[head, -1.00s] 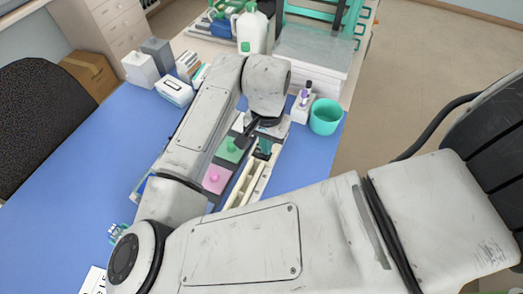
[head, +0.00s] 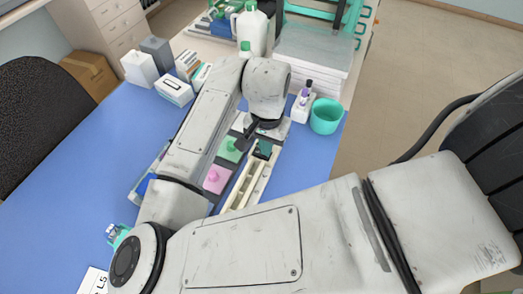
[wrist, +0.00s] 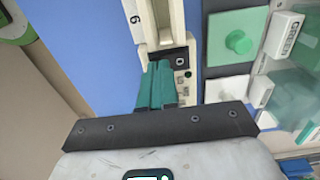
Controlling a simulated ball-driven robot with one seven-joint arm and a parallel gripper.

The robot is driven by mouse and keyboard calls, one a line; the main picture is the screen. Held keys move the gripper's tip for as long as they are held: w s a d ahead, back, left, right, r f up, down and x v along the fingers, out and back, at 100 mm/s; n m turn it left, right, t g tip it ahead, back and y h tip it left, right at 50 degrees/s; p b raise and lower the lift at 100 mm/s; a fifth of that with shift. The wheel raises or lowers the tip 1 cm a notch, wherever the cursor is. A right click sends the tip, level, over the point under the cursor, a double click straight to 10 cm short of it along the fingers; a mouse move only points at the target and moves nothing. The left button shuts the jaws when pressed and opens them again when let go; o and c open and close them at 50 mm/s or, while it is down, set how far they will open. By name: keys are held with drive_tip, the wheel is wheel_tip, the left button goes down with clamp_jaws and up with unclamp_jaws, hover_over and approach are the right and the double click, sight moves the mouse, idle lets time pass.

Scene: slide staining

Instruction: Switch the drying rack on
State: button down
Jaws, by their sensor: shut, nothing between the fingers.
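The drying rack (head: 240,190) is a long cream slotted tray on the blue table, right of the staining jars. In the wrist view its slotted part (wrist: 176,14) runs up from a small panel with dark buttons (wrist: 183,88). My gripper (wrist: 160,67) has teal fingers pressed together with nothing between them. They are over the panel end of the rack and hide part of it; I cannot tell whether they touch. In the head view my gripper (head: 263,150) points down at the rack's far end. I cannot read whether the rack is on.
Jars with a green lid (head: 231,149) and a pink lid (head: 213,178) stand close left of the rack. The table's right edge is near.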

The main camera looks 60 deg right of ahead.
drive_tip(key=shift+f, duration=0.3)
drive_tip(key=shift+r+p, duration=2.85)
drive_tip(key=shift+r, duration=0.7)
